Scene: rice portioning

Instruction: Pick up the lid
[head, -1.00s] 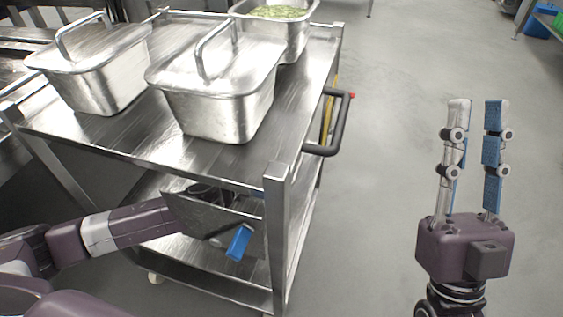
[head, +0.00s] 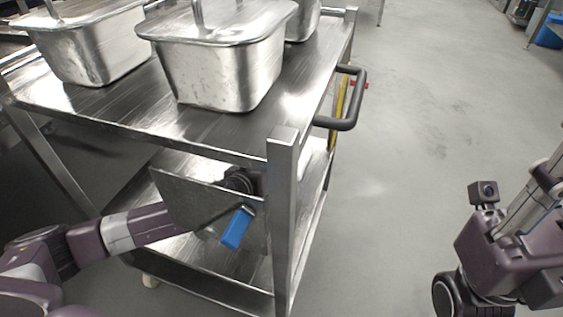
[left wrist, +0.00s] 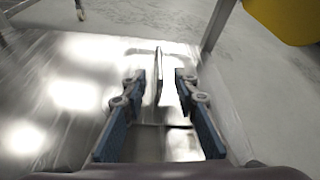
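Two steel pans (head: 222,72) (head: 85,52) with lids stand on the cart's top; the nearer pan's lid (head: 218,22) has an upright handle, cut by the top edge. My left gripper (left wrist: 160,78) reaches over the cart's lower shelf. Its fingers are apart, with a thin upright strip (left wrist: 158,70) between them and a visible gap at the right finger. In the head view a flat grey metal panel (head: 190,195) partly hides this gripper; I cannot tell whether it is a lid. My right gripper (head: 540,205) is at the right, its fingertips not clearly visible.
The steel cart's top (head: 130,110) has bare room in front of the pans. A corner post (head: 281,200) stands right of my left gripper, and a black push handle (head: 350,100) juts out at the right. A third pan (head: 303,22) is partly cut off.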

